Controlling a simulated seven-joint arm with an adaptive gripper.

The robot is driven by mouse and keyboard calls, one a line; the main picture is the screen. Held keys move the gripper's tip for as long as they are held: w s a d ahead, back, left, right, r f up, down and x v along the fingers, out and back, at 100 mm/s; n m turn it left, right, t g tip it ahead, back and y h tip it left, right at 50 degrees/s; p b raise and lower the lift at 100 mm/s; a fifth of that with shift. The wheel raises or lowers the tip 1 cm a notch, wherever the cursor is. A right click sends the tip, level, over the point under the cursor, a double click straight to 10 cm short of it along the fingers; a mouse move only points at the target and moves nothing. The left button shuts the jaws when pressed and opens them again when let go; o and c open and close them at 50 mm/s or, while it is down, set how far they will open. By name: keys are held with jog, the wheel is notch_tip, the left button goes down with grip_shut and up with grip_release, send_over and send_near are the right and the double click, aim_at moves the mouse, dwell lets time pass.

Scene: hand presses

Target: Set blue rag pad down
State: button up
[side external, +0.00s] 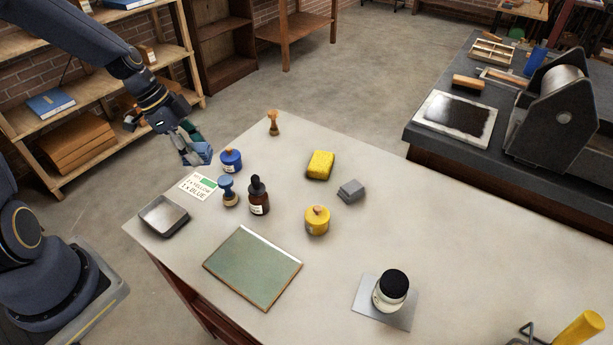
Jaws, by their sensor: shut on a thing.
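My gripper (188,147) is shut on the blue rag pad (201,154), a small greyish-blue block at its fingertips. The pad appears to be held above the far left edge of the pale table (430,240), just left of a blue-lidded jar (231,160) and behind a printed card (199,186). Its exact height over the table cannot be told from this view. The fingers partly hide the pad.
A metal tray (164,216), green board (253,267), yellow sponge (320,165), grey blocks (351,190), yellow jar (317,220) and black-lidded jar (391,290) are spread around. Bare tabletop lies between them.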

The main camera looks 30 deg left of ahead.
aim_at(207, 227)
jog(key=s+d+m+g, duration=0.2)
jog(key=s+m+g, duration=0.1)
jog(key=s+m, duration=0.35)
jog(key=shift+m+h, duration=0.25)
jog(key=shift+h, duration=0.15)
jog(key=f, duration=1.6)
jog(key=shift+w+a+f, duration=0.15)
jog(key=shift+w+f, duration=0.15)
jog(key=shift+w, duration=0.1)
jog(key=o, duration=1.1)
jog(key=shift+f, duration=0.1)
